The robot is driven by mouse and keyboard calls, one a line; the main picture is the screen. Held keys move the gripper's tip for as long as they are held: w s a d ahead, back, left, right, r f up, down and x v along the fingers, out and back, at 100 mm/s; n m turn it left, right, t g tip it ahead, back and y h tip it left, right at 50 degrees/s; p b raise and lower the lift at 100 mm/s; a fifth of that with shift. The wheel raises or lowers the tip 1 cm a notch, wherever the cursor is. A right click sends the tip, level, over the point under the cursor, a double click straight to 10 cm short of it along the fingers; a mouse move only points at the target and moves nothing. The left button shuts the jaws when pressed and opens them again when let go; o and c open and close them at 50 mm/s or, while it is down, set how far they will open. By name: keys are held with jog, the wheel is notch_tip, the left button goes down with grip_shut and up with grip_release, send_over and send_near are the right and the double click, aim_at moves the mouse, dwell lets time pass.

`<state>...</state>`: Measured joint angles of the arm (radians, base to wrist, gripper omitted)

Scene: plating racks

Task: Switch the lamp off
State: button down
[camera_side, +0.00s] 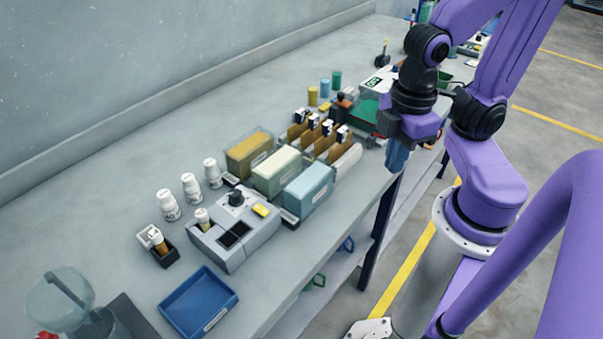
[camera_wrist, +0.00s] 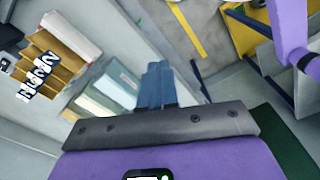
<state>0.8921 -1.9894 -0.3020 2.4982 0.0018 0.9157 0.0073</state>
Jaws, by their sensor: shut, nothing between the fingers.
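No lamp can be made out for certain. A grey control box (camera_side: 262,235) stands at the front of the bench. It has a black knob (camera_side: 236,197), a yellow part (camera_side: 261,210) and dark panels on top; whether anything on it is lit cannot be told. My gripper (camera_side: 396,168) is at the bench's right edge in the side view, well away from the box. Its blue fingers are together and point down, with nothing between them. They also show together in the wrist view (camera_wrist: 157,85). The control box cannot be made out in the wrist view.
Yellow (camera_side: 247,163), pale green (camera_side: 290,183) and light-blue (camera_side: 325,198) tanks stand between box and gripper. Brown racks (camera_side: 312,130) are behind them. White bottles (camera_side: 191,187), a blue tray (camera_side: 180,305) and a clear round vessel (camera_side: 55,290) stand left.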

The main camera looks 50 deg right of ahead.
aim_at(258, 207)
jog(key=w+a+r+m, duration=0.2)
jog(key=w+a+m, duration=0.4)
jog(key=w+a, duration=0.2)
jog(key=w+a+r+m, duration=0.2)
jog(key=w+a+m, duration=0.4)
jog(key=w, duration=0.5)
jog(key=shift+a+r, duration=0.35)
jog(key=shift+a, duration=0.65)
jog(key=shift+f, duration=0.15)
notch_tip(258, 207, down, 14)
jog(key=shift+r, duration=0.1)
